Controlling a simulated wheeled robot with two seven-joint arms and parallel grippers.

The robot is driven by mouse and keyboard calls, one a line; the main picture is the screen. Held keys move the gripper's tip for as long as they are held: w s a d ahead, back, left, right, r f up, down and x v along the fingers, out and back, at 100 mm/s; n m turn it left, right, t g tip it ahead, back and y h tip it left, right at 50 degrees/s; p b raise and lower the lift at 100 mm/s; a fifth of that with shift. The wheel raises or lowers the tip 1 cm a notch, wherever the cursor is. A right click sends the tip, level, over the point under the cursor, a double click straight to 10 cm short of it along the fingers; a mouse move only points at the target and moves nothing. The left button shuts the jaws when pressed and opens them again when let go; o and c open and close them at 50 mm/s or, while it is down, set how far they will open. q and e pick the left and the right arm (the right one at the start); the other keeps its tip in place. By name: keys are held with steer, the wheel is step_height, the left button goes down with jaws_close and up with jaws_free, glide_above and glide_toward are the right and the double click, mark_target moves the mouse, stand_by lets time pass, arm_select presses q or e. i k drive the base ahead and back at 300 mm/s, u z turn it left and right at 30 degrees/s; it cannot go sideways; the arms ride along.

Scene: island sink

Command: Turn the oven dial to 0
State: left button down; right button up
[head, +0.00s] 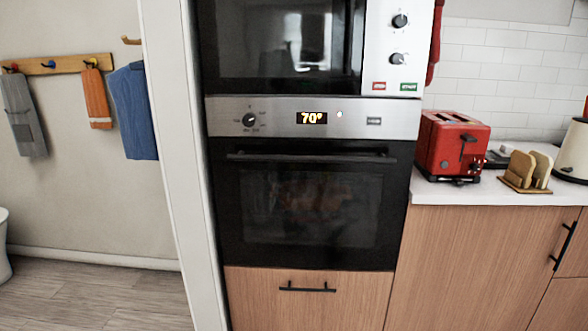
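The oven (310,205) is built into a tall cabinet in the middle of the head view, with its door shut. Its silver control panel (280,117) has a black round dial (249,120) at the left, with small marks around it that are too small to read. Neither of my grippers shows in the head view.
A microwave (285,45) with two dials sits above the oven, and a wooden drawer (307,290) is below. A white wall edge (178,160) stands close on the left. A red toaster (450,145) is on the counter (440,191) at the right.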

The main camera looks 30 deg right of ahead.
mark_target(250, 119)
steer(key=z, duration=2.55)
steer(key=k, duration=0.35)
steer(key=u, duration=1.55)
